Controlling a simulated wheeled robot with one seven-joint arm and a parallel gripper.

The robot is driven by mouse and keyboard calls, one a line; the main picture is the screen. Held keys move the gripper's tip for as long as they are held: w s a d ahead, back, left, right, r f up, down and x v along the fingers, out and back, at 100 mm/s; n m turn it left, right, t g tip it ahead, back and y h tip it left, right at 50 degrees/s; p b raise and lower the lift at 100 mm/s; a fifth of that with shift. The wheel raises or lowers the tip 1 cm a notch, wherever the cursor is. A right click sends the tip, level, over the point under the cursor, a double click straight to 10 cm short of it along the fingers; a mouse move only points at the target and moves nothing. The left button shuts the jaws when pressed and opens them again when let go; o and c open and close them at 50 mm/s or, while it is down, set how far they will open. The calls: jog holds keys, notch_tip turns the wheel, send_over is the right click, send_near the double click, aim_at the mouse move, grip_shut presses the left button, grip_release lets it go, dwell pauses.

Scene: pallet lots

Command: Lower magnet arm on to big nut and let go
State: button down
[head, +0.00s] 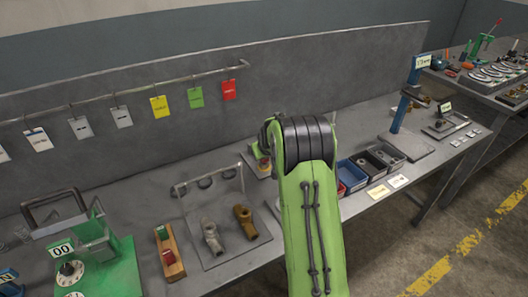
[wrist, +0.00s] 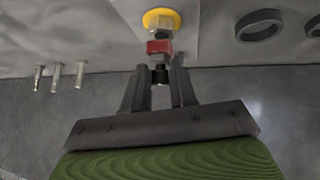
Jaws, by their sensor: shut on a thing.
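My gripper (wrist: 159,76) is shut on the dark upper end of a small upright piece, which I take for the magnet arm. Its red block (wrist: 159,47) sits just beyond the fingertips. Past the red block is a pale metal hex piece (wrist: 162,33), which looks like the big nut, against a round yellow base (wrist: 162,18). Red block and hex piece look in line and close; I cannot tell whether they touch. In the head view my green arm covers most of the gripper, and the yellow base (head: 263,166) shows beside it.
Dark rings (wrist: 262,24) lie to one side in the wrist view. Small bins (head: 352,174) stand to the right. Coloured tags (head: 160,106) hang from a rail behind.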

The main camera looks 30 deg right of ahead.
jog(key=shift+s+f+b, duration=0.25)
jog(key=shift+f, duration=0.3)
jog(key=shift+s+f+b, duration=0.2)
jog(key=shift+f+b, duration=0.05)
jog(key=shift+f, duration=0.25)
jog(key=c, duration=1)
grip_release()
jog(key=shift+o, duration=0.2)
jog(key=shift+w, duration=0.1)
jog(key=shift+r, duration=0.1)
jog(key=shift+r, duration=0.15)
jog(key=p+v, duration=0.2)
jog(key=v, duration=1.3)
jog(key=shift+a+p, duration=0.15)
jog(key=shift+p, duration=0.25)
jog(key=shift+r, duration=0.15)
